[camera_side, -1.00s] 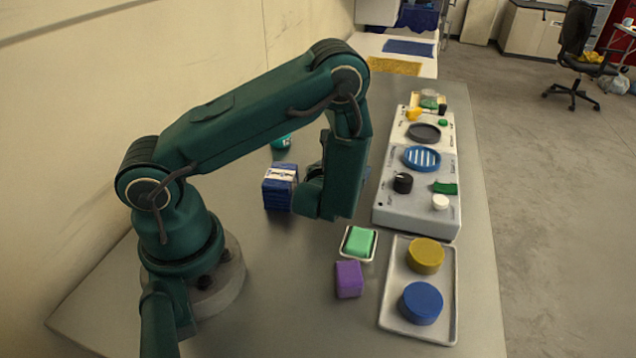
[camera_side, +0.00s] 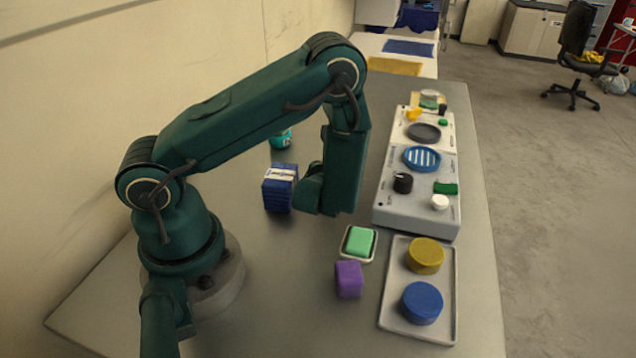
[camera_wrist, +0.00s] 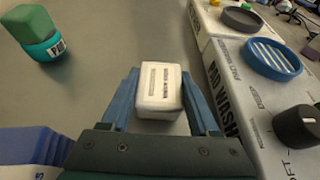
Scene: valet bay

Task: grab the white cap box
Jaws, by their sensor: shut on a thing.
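In the side view my arm's green wrist hides both the box and the fingertips. I cannot tell from these views whether the box touches the table.
The pad washer (camera_side: 415,215) stands close on the right. A strapped blue stack (camera_side: 279,190) is on the left, with a teal-banded container (camera_wrist: 45,50) beyond it. A green sponge in a dish (camera_side: 359,243), a purple block (camera_side: 349,279) and a tray (camera_side: 391,318) with two round pads are nearer.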

